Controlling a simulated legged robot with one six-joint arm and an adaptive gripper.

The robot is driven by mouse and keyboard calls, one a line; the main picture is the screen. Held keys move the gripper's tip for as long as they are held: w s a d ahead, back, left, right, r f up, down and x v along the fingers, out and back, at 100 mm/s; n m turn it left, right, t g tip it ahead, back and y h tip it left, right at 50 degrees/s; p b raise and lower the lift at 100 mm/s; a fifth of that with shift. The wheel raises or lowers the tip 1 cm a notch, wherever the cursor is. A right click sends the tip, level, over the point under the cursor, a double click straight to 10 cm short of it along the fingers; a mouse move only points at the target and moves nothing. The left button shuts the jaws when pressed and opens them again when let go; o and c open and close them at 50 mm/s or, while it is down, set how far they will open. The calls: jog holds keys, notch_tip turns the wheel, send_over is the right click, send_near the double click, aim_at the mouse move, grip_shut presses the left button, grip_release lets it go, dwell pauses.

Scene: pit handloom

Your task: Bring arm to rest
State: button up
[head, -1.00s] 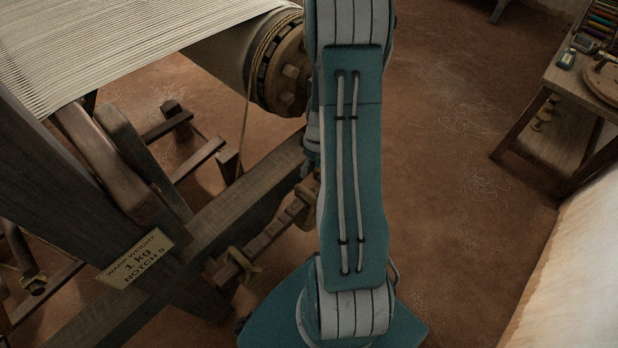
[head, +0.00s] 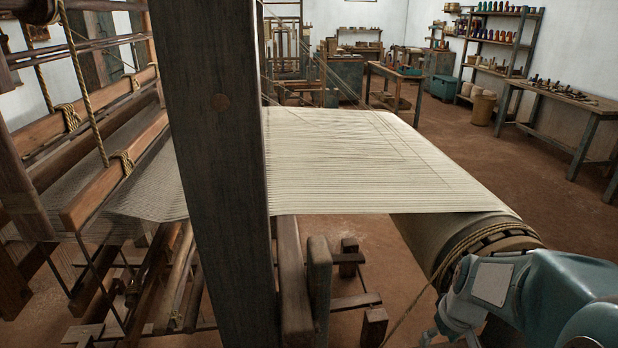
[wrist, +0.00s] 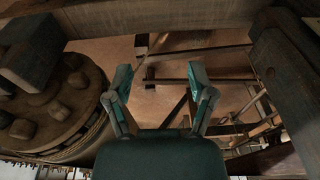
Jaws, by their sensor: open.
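My gripper (wrist: 160,78) is open and empty in the wrist view, with its two teal fingers spread apart. Bare floor and loom timbers lie beyond the fingers. In the head view, my teal and grey arm (head: 540,290) is bent at the lower right, in front of the beam end; the gripper's fingers cannot be made out there. The round warp beam (head: 440,240) carries a pale warp sheet (head: 350,165). Its ratchet-like end (wrist: 55,100) fills the left of the wrist view, beside the gripper.
A thick dark loom post (head: 215,150) stands left of centre in the head view. Timber (wrist: 285,60) borders the right of the wrist view. Low wooden pieces (head: 345,300) sit below the warp. Open floor (head: 500,180) lies right of the loom, before a workbench (head: 575,105).

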jog(key=s+a+r+t, duration=0.3)
jog(key=s+a+r, duration=0.8)
jog(key=a+r, duration=0.1)
jog(key=shift+r+m+t, duration=0.4)
jog(key=shift+r, duration=0.3)
jog(key=shift+c, duration=0.4)
jog(key=shift+c, duration=0.6)
